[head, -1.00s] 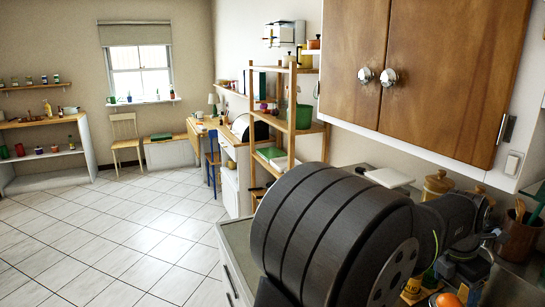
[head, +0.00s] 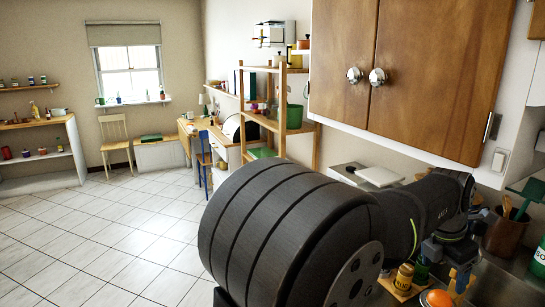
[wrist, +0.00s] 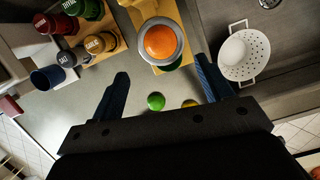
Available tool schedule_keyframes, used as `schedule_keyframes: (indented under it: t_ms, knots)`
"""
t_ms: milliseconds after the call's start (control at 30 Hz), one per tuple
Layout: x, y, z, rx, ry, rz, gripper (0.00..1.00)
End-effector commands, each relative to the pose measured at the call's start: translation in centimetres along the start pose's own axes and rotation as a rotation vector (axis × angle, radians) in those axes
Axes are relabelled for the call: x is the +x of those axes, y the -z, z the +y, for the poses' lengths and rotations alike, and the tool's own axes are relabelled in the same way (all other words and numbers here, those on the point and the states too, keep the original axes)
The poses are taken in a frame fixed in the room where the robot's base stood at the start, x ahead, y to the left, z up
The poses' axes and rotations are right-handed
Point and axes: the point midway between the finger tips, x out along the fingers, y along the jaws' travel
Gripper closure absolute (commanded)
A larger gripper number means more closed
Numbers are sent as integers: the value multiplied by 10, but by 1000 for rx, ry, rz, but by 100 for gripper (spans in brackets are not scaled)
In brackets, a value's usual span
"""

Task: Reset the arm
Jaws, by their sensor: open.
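My gripper (wrist: 162,88) shows in the wrist view as two blue fingers spread wide apart, with nothing held between them. Beyond the fingertips an orange round thing (wrist: 160,42) sits in a grey bowl on a wooden board. A small green round thing (wrist: 156,101) and a yellow one (wrist: 190,103) show between the fingers, nearer the palm. In the head view my large dark arm link fills the lower middle, and the fingertips are hard to make out by the counter at the lower right.
In the wrist view a white colander (wrist: 243,55) lies right of the fingers, and several labelled jars (wrist: 85,8) stand upper left. In the head view a wooden cabinet (head: 425,75) hangs above my arm, and a utensil pot (head: 505,232) stands right. The tiled floor (head: 110,235) is open.

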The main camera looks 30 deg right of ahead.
Motion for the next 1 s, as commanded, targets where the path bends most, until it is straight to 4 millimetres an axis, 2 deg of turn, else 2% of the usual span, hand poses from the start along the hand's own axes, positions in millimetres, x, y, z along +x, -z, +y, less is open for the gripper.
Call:
schedule_keyframes:
  t_ms: [167, 200, 300, 800, 833, 1000]
  knots:
    - [-38, 0, 1, -1, -2, -4, 28]
    - [-35, 0, 0, -1, 0, 2, 28]
    - [-10, 1, 0, -1, 2, 5, 28]
    - [91, 2, 0, -1, 2, 5, 28]
    - [77, -2, 0, 0, -1, -4, 28]
    - [42, -12, 1, 0, -2, -4, 28]
